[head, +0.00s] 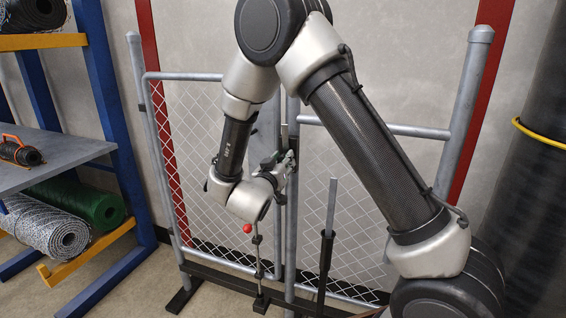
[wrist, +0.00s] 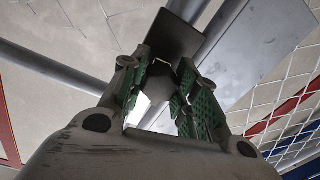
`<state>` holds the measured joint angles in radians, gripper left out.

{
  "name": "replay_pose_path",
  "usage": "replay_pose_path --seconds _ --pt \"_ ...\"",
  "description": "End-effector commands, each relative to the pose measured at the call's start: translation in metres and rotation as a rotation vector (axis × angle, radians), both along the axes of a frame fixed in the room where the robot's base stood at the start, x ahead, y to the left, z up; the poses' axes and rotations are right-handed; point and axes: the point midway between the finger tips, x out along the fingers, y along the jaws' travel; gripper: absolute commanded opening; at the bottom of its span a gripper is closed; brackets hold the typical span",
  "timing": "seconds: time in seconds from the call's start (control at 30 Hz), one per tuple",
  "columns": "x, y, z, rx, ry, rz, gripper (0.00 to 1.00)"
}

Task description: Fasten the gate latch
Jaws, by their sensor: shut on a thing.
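The gate (head: 205,150) is a grey tube frame with chain-link mesh, standing upright beside a second mesh panel (head: 345,170). Their upright tubes meet closely at the middle. My gripper (head: 287,158) is at this meeting line, at upper-middle height. In the wrist view my gripper (wrist: 166,88) has its green-padded fingers closed on a dark grey metal latch piece (wrist: 172,38), whose flat end sticks out beyond the fingertips. The fingers hide its gripped part. In the head view the latch is mostly hidden by my gripper; whether it is engaged cannot be told.
A thin rod with a red knob (head: 247,228) stands before the gate. A dark post with a grey upper rod (head: 331,205) is right of it. A blue rack (head: 110,110) with mesh rolls is at left, a large dark roll (head: 535,170) at right.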

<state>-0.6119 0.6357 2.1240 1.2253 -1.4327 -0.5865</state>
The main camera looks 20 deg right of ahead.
Motion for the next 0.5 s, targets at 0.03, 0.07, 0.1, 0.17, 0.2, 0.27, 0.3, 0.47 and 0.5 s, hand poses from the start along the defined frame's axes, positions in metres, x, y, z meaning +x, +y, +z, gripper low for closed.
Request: replay_pose_path --seconds 0.03,0.07,0.1,0.17,0.2,0.27,0.3,0.47,0.5 --pt "0.0 0.0001 0.0 -0.018 0.014 0.001 0.0" --pt "-0.0001 0.0001 0.0 -0.033 0.025 0.001 0.0" --pt "-0.0001 0.0001 0.0 -0.055 0.04 0.0 0.0" --pt "-0.0001 0.0 0.0 -0.09 0.066 0.0 0.0" --pt "-0.0002 -0.0001 0.0001 -0.117 0.085 0.0 0.0" --pt "-0.0002 -0.0002 0.0002 -0.16 0.116 0.0 0.0" --pt "-0.0003 -0.0001 0.0002 -0.19 0.139 0.0 0.0" --pt "-0.0005 -0.0003 0.0003 -0.314 0.229 -0.001 0.0" --pt "-0.0005 -0.0003 0.0003 -0.344 0.251 0.0 0.0"
